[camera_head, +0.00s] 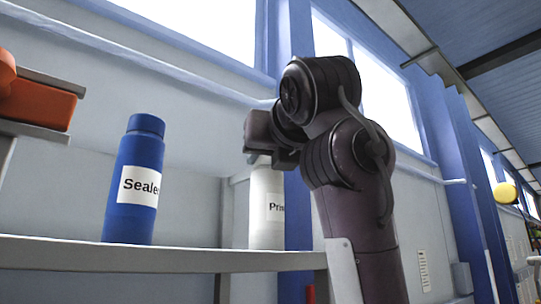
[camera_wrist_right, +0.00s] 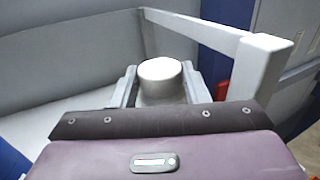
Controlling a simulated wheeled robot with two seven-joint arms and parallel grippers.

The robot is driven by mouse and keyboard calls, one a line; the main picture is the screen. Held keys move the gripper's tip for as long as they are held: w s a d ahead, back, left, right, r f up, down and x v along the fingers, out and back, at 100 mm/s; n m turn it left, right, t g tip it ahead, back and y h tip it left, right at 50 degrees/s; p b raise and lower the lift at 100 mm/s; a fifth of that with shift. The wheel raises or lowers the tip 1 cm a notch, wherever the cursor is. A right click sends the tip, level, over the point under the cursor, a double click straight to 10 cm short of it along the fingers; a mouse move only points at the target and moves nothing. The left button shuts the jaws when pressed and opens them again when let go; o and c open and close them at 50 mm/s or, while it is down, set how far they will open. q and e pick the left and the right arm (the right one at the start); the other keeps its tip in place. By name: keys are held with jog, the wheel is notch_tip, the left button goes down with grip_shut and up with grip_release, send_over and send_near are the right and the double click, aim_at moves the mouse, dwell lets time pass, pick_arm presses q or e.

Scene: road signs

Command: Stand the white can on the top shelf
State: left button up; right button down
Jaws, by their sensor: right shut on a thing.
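The white can (camera_head: 266,205), with a label that begins "Pri", is upright at the right end of the shelf (camera_head: 150,254). Its lower end meets the line of the shelf's front edge, so I cannot tell whether it touches the shelf. My right gripper (camera_head: 266,160) is around the can's top, shut on it. In the right wrist view the can's round white top (camera_wrist_right: 160,69) shows between the two grey fingers (camera_wrist_right: 160,88).
A blue bottle (camera_head: 133,185) labelled "Seale" stands on the shelf left of the can, with a clear gap between. A raised grey rail (camera_wrist_right: 215,35) borders the shelf in the wrist view.

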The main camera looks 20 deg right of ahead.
jog(key=c, duration=1.1)
grip_release()
jog(key=shift+c, duration=0.2)
jog(key=o, duration=0.4)
jog(key=shift+s, duration=0.1)
pick_arm(q)
jog(key=shift+s, duration=0.55)
jog(key=shift+f, duration=0.1)
notch_tip(320, 180, down, 4)
jog(key=b, duration=0.4)
pick_arm(e)
jog(key=s, duration=0.8)
jog(key=shift+a, duration=0.15)
